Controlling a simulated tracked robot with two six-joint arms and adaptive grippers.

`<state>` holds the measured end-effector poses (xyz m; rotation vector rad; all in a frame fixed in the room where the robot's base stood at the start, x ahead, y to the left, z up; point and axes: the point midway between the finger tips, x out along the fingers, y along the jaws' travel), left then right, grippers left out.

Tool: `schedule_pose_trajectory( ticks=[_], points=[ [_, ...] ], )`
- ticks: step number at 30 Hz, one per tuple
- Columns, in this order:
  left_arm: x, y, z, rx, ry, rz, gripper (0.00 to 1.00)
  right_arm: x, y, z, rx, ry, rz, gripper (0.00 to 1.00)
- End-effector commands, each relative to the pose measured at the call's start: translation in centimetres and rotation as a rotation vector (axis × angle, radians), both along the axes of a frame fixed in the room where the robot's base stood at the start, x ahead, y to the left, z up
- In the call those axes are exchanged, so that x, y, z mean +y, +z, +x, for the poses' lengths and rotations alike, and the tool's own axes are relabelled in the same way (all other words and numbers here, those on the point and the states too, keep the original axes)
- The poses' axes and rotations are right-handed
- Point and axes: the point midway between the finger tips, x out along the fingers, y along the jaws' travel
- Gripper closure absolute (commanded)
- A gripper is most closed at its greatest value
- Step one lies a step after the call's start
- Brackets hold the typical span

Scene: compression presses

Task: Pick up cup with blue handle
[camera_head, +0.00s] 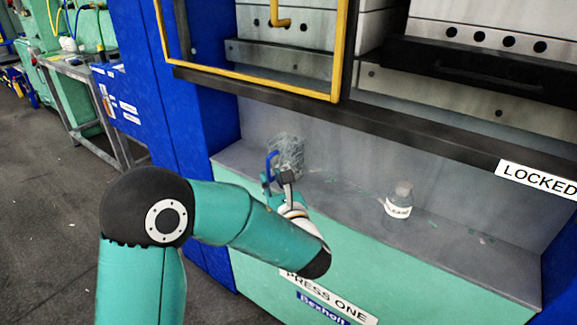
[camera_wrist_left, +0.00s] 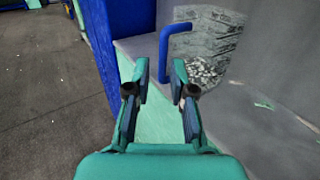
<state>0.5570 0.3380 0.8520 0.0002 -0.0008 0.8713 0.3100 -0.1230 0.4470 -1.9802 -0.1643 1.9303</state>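The cup (camera_head: 288,152) is clear with a blue handle (camera_head: 270,165) and stands on the grey ledge of the press, at its left part. In the left wrist view the cup (camera_wrist_left: 208,48) shows grey bits in its lower part, and its blue handle (camera_wrist_left: 163,52) sticks out to the left. My left gripper (camera_head: 280,180) is close in front of the cup near the handle. In the left wrist view its two fingers (camera_wrist_left: 160,75) are apart with nothing between them, and the handle shows just beyond the tips. My right gripper is in neither view.
Greenish scraps lie on the ledge. A yellow-framed guard (camera_head: 250,78) and a dark rail hang above. A blue panel (camera_head: 165,120) stands left of the ledge.

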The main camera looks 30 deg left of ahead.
Motion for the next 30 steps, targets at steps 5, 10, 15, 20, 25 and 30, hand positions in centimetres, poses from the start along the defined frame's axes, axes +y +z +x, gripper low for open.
schedule_pose_trajectory(
  ticks=[5,10,15,20,25,30],
  points=[
    [1.1,0.0,1.0,0.0,0.002,0.0,0.77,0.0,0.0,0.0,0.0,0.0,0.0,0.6],
    [2.8,0.1,2.8,0.001,0.001,-0.001,0.77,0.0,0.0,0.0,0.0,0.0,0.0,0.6],
    [3.7,0.1,3.6,0.003,-0.001,0.0,0.77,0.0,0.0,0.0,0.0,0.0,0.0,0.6],
    [3.7,0.1,3.7,0.003,-0.003,0.0,0.77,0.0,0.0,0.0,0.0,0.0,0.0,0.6],
    [3.7,0.1,3.6,0.002,-0.002,-0.001,0.97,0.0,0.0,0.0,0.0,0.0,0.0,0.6],
    [3.7,0.1,3.6,0.002,-0.002,-0.001,1.0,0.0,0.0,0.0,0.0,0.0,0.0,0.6]
  ],
)
